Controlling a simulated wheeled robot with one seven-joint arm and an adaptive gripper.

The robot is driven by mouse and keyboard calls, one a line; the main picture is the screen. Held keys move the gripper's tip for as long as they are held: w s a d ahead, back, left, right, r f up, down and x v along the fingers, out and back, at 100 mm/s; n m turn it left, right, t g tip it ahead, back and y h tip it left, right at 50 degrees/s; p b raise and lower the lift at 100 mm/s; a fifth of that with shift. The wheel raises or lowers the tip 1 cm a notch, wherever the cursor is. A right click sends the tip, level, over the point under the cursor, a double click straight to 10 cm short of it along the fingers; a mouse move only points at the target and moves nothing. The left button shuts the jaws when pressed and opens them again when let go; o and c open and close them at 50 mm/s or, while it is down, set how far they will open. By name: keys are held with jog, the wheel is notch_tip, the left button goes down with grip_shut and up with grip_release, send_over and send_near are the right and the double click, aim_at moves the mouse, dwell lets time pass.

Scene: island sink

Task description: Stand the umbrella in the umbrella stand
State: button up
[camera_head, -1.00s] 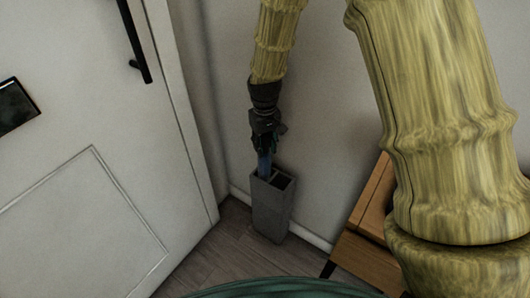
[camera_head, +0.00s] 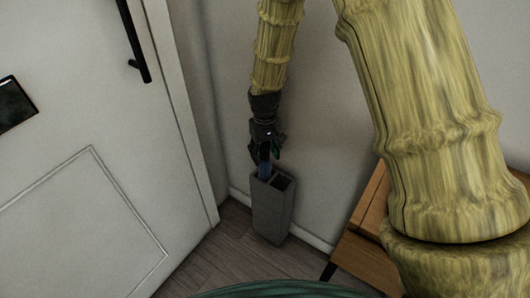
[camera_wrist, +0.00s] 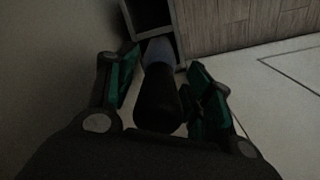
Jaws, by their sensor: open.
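The umbrella has a black handle (camera_wrist: 157,100) and a blue body (camera_head: 264,171). Its lower part is inside the left compartment of the grey, box-shaped umbrella stand (camera_head: 270,215), which also shows in the wrist view (camera_wrist: 181,28). The umbrella looks nearly upright, and its lower end is hidden by the stand. My gripper (camera_head: 266,153) is just above the stand's rim. Its green-padded fingers are open on either side of the handle, with a visible gap on the right in the wrist view (camera_wrist: 163,84).
A white door (camera_head: 90,150) with a black handle is on the left. A wall is behind the stand. A wooden cabinet (camera_head: 365,260) stands to the right. Bare wood floor (camera_head: 215,262) lies in front.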

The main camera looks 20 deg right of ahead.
jog(key=shift+r, duration=0.15)
notch_tip(320, 180, up, 12)
jog(key=p, duration=0.3)
dwell(0.6)
